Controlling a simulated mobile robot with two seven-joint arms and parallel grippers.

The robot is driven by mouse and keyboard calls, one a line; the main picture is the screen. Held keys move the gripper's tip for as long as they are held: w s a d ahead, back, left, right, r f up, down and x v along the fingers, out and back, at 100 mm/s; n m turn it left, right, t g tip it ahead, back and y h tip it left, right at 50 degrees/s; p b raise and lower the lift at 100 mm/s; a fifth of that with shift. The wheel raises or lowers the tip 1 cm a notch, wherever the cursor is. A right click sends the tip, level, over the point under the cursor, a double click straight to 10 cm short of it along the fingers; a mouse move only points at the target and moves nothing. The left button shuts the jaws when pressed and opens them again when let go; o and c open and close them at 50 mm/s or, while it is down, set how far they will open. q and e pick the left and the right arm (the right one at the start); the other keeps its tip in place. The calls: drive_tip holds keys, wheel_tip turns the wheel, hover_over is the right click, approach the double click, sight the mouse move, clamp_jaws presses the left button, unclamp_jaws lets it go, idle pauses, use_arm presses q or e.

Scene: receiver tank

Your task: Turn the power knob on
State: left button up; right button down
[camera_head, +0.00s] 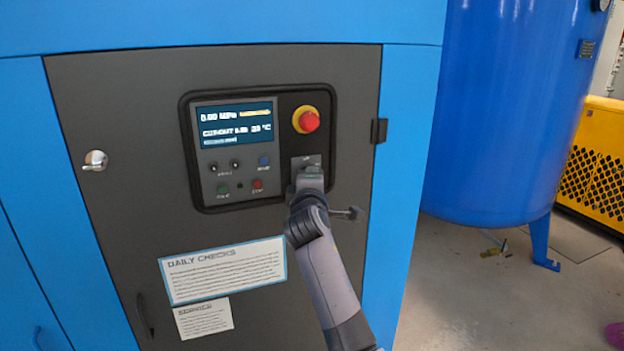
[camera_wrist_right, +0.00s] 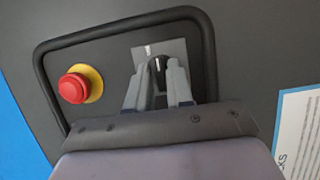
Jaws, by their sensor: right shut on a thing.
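The power knob (camera_wrist_right: 159,66) is a small black knob with a light mark on a grey plate (camera_wrist_right: 147,50) in the right wrist view. My right gripper (camera_wrist_right: 160,80) has its two grey fingers on either side of the knob and is shut on it. In the head view my right gripper (camera_head: 309,178) is at the knob's plate (camera_head: 305,161), low on the right part of the control panel (camera_head: 240,195). There the gripper hides most of the knob. My left gripper is not in view.
A red emergency stop button (camera_head: 309,121) on a yellow ring sits above the knob. The lit display (camera_head: 236,125) and several small buttons are to the left. A door handle (camera_head: 96,160) sticks out at the far left. A blue tank (camera_head: 505,110) stands at the right.

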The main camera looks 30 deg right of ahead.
drive_tip(key=shift+r, duration=0.25)
drive_tip(key=c, duration=1.2)
unclamp_jaws()
drive_tip(key=shift+f+b+v, duration=0.1)
drive_tip(key=shift+b+v, duration=0.2)
drive_tip(key=shift+v, duration=1.4)
drive_tip(key=shift+f+b+v, duration=0.15)
drive_tip(key=shift+b+v, duration=0.1)
drive_tip(key=shift+v, duration=1.5)
